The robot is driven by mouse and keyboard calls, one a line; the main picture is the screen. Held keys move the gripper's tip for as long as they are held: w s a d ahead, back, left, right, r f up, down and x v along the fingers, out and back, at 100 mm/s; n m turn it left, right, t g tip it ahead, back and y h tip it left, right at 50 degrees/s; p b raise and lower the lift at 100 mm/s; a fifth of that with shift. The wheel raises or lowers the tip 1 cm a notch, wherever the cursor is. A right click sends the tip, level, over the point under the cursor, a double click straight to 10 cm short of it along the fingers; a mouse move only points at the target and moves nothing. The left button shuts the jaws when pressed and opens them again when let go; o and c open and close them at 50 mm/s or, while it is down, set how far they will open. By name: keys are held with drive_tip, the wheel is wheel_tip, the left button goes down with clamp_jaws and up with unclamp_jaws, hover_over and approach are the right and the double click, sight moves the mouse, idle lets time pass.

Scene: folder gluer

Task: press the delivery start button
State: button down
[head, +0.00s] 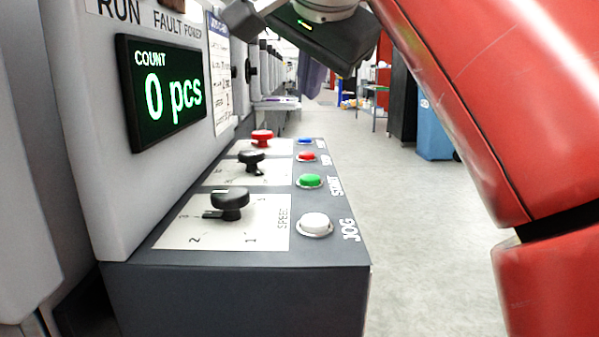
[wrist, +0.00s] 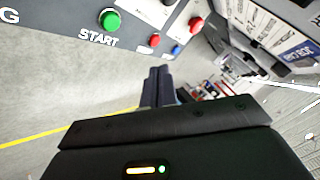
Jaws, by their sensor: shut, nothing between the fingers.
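The green button (head: 309,181), labelled START, sits in a pale ring on the dark sloping console top, between the white JOG button (head: 314,223) and a red button (head: 307,157). In the wrist view the green button (wrist: 110,20) shows at the upper left, with START readable beside it. My gripper (head: 311,88) is at the top of the head view, above the console level and apart from the buttons. Its fingers (wrist: 158,72) are together and empty in the wrist view, pointing toward the side of the console. The green button lies to their upper left there.
A blue button (head: 305,141) is at the console's far end. Black knobs (head: 229,203) and a red knob (head: 262,136) stand left of the buttons. The display (head: 160,93) reads COUNT 0 pcs. Open floor (head: 425,240) lies right of the console; a blue bin (head: 435,130) stands farther back.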

sight(310, 180)
drive_tip(key=shift+f, duration=0.1)
wheel_tip(310, 180, down, 9)
drive_tip(key=b, duration=0.5)
idle(2.1)
drive_tip(key=shift+f, duration=0.25)
